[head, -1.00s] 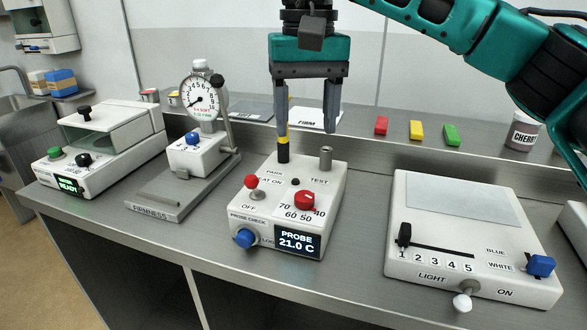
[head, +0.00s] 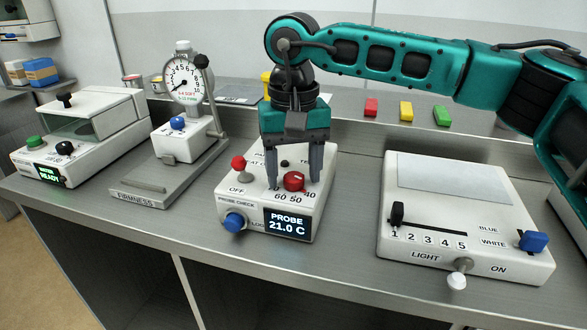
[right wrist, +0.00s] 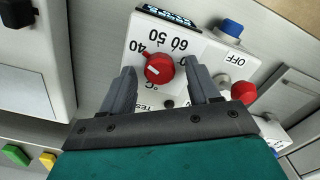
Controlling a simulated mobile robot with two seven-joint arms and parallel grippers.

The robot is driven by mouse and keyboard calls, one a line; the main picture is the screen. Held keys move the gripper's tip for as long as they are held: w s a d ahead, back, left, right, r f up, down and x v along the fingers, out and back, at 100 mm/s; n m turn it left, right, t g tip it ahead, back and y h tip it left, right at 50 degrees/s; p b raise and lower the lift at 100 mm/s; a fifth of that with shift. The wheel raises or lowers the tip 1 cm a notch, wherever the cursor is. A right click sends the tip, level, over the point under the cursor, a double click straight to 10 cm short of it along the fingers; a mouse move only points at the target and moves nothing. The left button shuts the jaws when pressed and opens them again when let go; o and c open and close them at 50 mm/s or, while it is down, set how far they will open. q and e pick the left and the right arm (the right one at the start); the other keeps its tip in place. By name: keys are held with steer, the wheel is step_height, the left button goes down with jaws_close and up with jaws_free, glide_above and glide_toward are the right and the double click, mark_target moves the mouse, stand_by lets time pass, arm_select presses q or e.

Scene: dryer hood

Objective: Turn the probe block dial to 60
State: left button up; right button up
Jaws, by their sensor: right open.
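The white probe block (head: 250,212) stands on the bench, its screen (head: 287,221) reading PROBE 21.0 C. Its red dial (head: 293,181) sits on top among the marks 40, 50 and 60; the dial also shows in the right wrist view (right wrist: 159,69). There its white pointer line is turned toward the 40 side. My right gripper (head: 293,184) is open and points down over the block, one finger on each side of the dial. In the right wrist view a gap shows between the fingers (right wrist: 161,88) and the dial. My left gripper is not in view.
On the block, a red-knobbed lever (head: 239,163) and a blue knob (head: 234,222) are close to the dial. The light box (head: 460,225) stands to the right, the firmness stand (head: 165,180) to the left. Bare bench lies between block and light box.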

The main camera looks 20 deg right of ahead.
steer(key=c, duration=1)
steer(key=shift+c, duration=0.2)
steer(key=shift+m, duration=0.3)
steer(key=m, duration=0.8)
steer(key=shift+d, duration=0.1)
steer(key=m, duration=0.4)
steer(key=shift+s, duration=0.1)
steer(key=m, duration=0.5)
